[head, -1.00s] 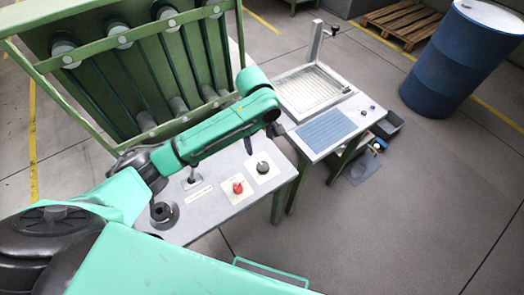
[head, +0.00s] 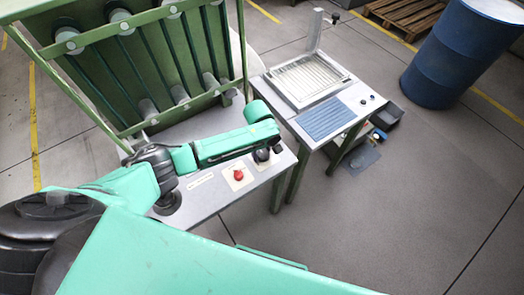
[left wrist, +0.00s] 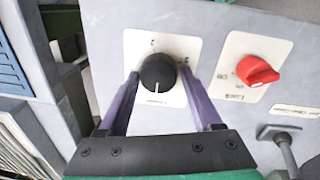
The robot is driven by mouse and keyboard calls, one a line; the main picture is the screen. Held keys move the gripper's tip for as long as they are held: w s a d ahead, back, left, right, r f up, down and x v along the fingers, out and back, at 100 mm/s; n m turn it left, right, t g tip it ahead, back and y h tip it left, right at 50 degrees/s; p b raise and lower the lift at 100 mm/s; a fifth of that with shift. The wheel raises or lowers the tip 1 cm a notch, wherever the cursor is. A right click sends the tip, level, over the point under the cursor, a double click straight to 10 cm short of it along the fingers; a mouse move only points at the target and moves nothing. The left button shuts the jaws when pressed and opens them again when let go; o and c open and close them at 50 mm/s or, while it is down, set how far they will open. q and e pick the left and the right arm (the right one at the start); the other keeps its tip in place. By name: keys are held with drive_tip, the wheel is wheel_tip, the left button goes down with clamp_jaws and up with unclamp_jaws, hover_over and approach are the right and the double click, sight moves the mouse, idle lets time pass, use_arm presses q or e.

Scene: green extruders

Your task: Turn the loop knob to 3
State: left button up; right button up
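The loop knob appears to be the black round knob (left wrist: 157,73) on a white plate (left wrist: 140,45) in the left wrist view. Its white pointer line faces the bottom of that picture; the small printed marks are hard to read. In the head view the black knob (head: 262,155) shows just below the end of my left arm. My left gripper (left wrist: 160,76) is open, with one purple finger on each side of the knob and small gaps visible. My right gripper is not in view.
A red knob (left wrist: 258,71) on its own plate sits beside the black knob; it also shows in the head view (head: 239,175). A green rack (head: 150,60) rises behind the panel. A second table (head: 310,100) and a blue barrel (head: 455,55) stand to the right.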

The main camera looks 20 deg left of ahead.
use_arm(q)
drive_tip(key=c, duration=0.8)
